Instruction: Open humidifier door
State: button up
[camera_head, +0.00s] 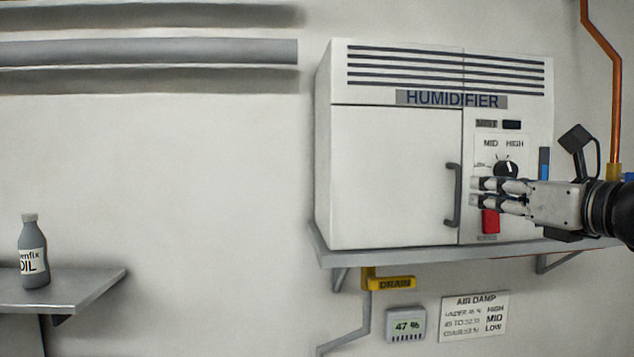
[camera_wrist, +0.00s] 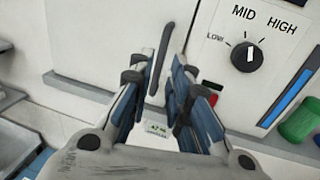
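A dark grey vertical handle (camera_head: 453,195) sits on the door's right edge. My gripper (camera_head: 474,193) reaches in from the right, in front of the control panel, just right of the handle. In the wrist view my gripper (camera_wrist: 170,70) has its two fingers apart with a gap between them, and the handle (camera_wrist: 160,58) shows at the left finger. I cannot tell whether they touch.
A mode dial (camera_head: 506,170) and a red switch (camera_head: 490,221) are beside my gripper. A yellow drain valve (camera_head: 392,283) and a humidity display (camera_head: 405,324) are below the shelf (camera_head: 360,258). An oil bottle (camera_head: 33,255) stands far left. The space before the door is clear.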

aim_at(460, 187)
jog(key=p+x, duration=0.1)
jog(key=x, duration=0.7)
jog(key=shift+d, duration=0.1)
jog(key=shift+c, duration=0.3)
grip_shut()
